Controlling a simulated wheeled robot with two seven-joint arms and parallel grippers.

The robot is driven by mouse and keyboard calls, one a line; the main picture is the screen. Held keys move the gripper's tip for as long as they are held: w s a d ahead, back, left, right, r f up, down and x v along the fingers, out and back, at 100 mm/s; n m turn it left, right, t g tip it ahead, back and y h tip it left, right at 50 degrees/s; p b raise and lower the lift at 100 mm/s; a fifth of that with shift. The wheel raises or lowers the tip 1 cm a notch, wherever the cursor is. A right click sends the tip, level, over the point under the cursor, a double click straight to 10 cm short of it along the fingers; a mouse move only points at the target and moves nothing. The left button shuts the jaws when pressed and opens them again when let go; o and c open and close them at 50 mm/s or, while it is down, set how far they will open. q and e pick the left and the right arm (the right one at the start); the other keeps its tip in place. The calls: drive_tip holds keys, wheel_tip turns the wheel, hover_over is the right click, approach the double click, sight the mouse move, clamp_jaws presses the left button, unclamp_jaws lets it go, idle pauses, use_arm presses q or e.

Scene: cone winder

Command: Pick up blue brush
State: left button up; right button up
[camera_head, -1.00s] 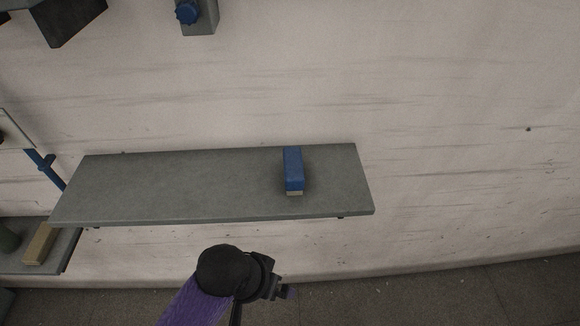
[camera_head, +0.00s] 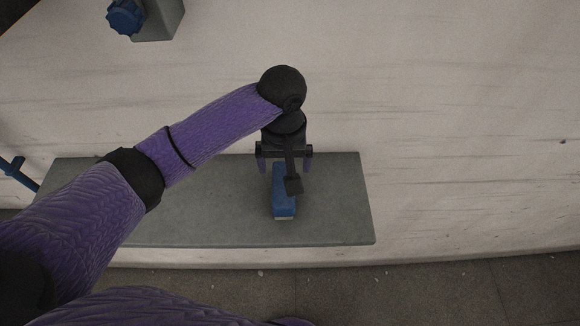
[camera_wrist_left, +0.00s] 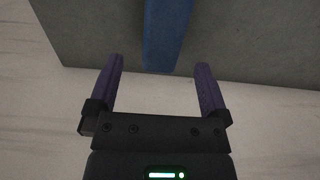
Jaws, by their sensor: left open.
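The blue brush (camera_head: 281,204) lies on the grey shelf (camera_head: 200,210), towards its right part, with a pale strip at its near end. My left gripper (camera_head: 284,167) is above the far end of the brush, its fingers apart on either side of it in the head view. In the left wrist view the brush (camera_wrist_left: 164,35) shows ahead of my open left gripper (camera_wrist_left: 158,75), lined up between the two fingers. Nothing is between the fingertips there. Part of the brush is hidden by the gripper in the head view. My right gripper is not in view.
A blue rod (camera_head: 18,172) is at the left edge. The shelf's right end is clear.

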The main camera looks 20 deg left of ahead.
sight(282, 185)
use_arm(q)
drive_tip(key=f, duration=0.1)
drive_tip(key=s+f, duration=0.1)
drive_tip(key=f, duration=0.1)
drive_tip(key=shift+s, duration=0.3)
drive_tip(key=f, duration=0.4)
drive_tip(key=shift+w+f+b, duration=0.25)
drive_tip(key=shift+f+b, duration=0.05)
drive_tip(key=shift+f, duration=0.1)
drive_tip(key=shift+s+f, duration=0.1)
drive_tip(key=shift+f, duration=0.2)
clamp_jaws()
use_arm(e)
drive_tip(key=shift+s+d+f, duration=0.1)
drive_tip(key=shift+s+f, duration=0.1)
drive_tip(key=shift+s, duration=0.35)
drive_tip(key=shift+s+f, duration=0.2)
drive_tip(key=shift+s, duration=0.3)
